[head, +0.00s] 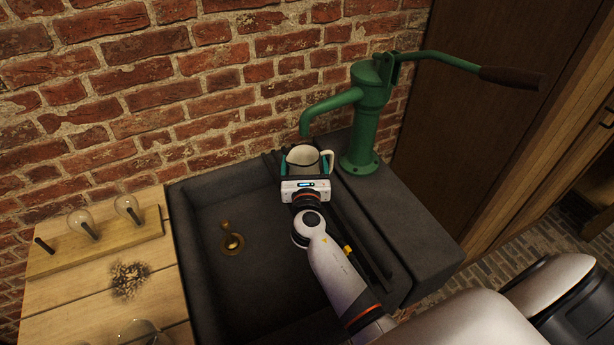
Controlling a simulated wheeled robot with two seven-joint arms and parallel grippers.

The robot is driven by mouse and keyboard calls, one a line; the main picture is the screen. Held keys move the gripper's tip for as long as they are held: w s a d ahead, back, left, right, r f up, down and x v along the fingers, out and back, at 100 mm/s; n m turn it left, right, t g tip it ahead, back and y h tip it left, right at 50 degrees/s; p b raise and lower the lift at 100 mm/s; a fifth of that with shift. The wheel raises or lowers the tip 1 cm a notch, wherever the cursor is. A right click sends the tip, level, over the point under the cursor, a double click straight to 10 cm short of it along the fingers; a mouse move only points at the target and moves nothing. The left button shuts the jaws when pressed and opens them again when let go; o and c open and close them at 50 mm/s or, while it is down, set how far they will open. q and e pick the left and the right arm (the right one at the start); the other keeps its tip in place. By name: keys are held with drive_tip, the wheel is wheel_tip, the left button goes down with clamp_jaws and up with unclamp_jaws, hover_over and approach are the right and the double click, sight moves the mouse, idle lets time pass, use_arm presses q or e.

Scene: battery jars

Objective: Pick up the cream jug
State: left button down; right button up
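The cream jug (303,156) is a pale open-topped vessel with a dark rim and a handle on its right. It is upright at the back of the dark sink, just below the green pump's spout. My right gripper (306,169) reaches it from the front, with teal fingers to its left and right. Whether the fingers press on the jug or stand slightly apart from it is not clear. The gripper body hides the jug's lower part, so I cannot see what it rests on. My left gripper is not in view.
A green hand pump (362,135) stands behind and right of the jug, its spout close above it. The dark stone sink (210,270) has a brass drain fitting (232,242). A wooden table (60,300) at left holds a board (145,232) with glass bulbs. A brick wall closes the back.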

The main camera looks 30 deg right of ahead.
sight(304, 147)
drive_tip(key=c, duration=1.3)
drive_tip(key=shift+r, duration=0.1)
drive_tip(key=shift+w+r, duration=0.1)
drive_tip(key=shift+r, duration=0.05)
drive_tip(key=shift+r+p, duration=0.65)
drive_tip(key=shift+r, duration=0.8)
drive_tip(key=shift+s+a+r, duration=0.1)
drive_tip(key=shift+s+r, duration=0.05)
drive_tip(key=shift+s, duration=0.05)
drive_tip(key=b+v, duration=0.3)
drive_tip(key=v, duration=1.4)
drive_tip(key=shift+s+b, duration=0.25)
drive_tip(key=shift+b, duration=0.1)
drive_tip(key=shift+a, duration=0.1)
